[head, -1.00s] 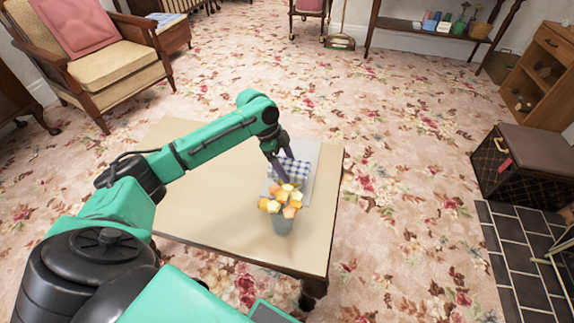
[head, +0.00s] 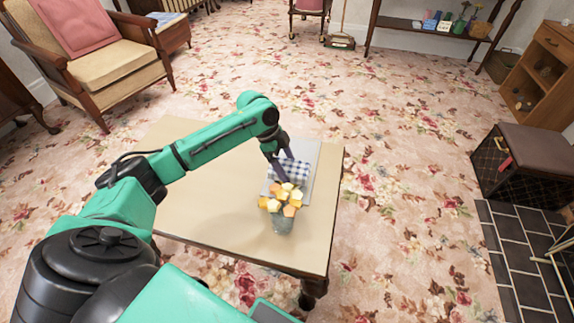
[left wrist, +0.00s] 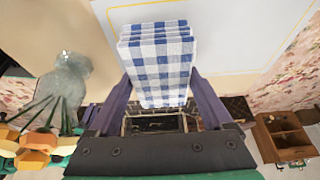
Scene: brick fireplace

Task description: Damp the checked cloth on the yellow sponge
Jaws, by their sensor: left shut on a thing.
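The blue-and-white checked cloth (head: 293,168) is a folded stack over a pale mat (head: 304,188) on the table. In the left wrist view the cloth (left wrist: 160,62) stands between the two purple fingers of my left gripper (left wrist: 158,88), which is shut on it. In the head view my left gripper (head: 282,172) reaches down at the cloth, partly covering it. I cannot tell whether the cloth touches the mat. I cannot make out a yellow sponge on the table; the flowers and the arm hide part of the top. My right gripper is not in view.
A grey vase (head: 282,221) with yellow and orange flowers (head: 283,199) stands on the table (head: 215,205) just in front of the cloth. The table's left part is bare. An armchair, a shelf with small items (head: 440,26) and a dark chest (head: 520,165) stand away from it.

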